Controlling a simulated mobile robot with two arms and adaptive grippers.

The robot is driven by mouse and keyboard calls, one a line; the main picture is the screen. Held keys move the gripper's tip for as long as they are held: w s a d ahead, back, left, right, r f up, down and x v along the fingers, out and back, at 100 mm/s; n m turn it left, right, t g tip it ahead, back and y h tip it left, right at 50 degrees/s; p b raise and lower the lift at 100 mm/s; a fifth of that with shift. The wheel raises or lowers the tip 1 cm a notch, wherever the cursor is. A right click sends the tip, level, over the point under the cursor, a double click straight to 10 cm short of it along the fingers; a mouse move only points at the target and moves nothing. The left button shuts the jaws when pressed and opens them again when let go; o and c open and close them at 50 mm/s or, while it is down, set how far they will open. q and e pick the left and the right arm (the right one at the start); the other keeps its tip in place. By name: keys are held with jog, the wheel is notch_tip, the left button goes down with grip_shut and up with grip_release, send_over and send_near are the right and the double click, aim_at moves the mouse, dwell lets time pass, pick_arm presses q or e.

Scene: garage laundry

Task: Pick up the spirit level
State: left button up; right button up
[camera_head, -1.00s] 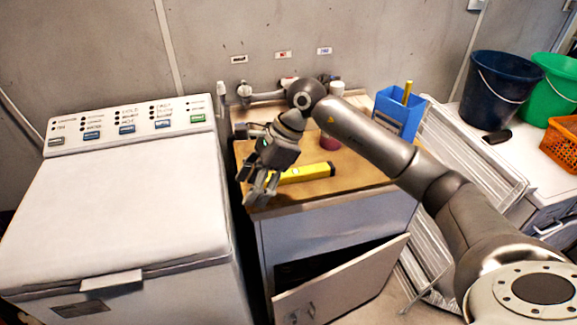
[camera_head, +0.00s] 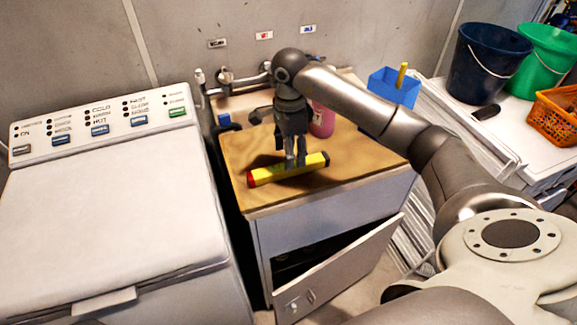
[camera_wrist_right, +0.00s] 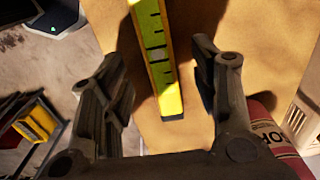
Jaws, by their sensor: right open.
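The yellow spirit level (camera_head: 272,175) with a red left end lies on the wooden top (camera_head: 245,150) of a low cabinet. My right gripper (camera_head: 294,163) points down over the middle of the level, with its fingers at or just above it. In the right wrist view the level (camera_wrist_right: 160,50) runs lengthwise between the spread fingers of the gripper (camera_wrist_right: 160,68), with gaps on both sides. I cannot tell whether a finger touches it. The level's middle is partly hidden by the fingers in the head view. My left gripper is not in view.
A pink bottle (camera_head: 322,118) stands just behind the gripper. A blue box (camera_head: 393,88) is at the back right. A white washer (camera_head: 110,215) stands at left. The cabinet door (camera_head: 335,270) hangs open. Buckets (camera_head: 488,65) and an orange basket (camera_head: 555,118) are at right.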

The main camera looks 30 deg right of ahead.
notch_tip(320, 180, down, 3)
jog(key=shift+s+a+f+p, duration=0.1)
jog(key=shift+a+f+p, duration=0.05)
jog(key=shift+p, duration=0.5)
jog(key=shift+f, duration=0.45)
jog(key=shift+c, duration=1.3)
jog(key=c, duration=0.9)
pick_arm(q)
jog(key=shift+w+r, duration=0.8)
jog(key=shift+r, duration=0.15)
pick_arm(e)
jog(key=shift+c, duration=0.2)
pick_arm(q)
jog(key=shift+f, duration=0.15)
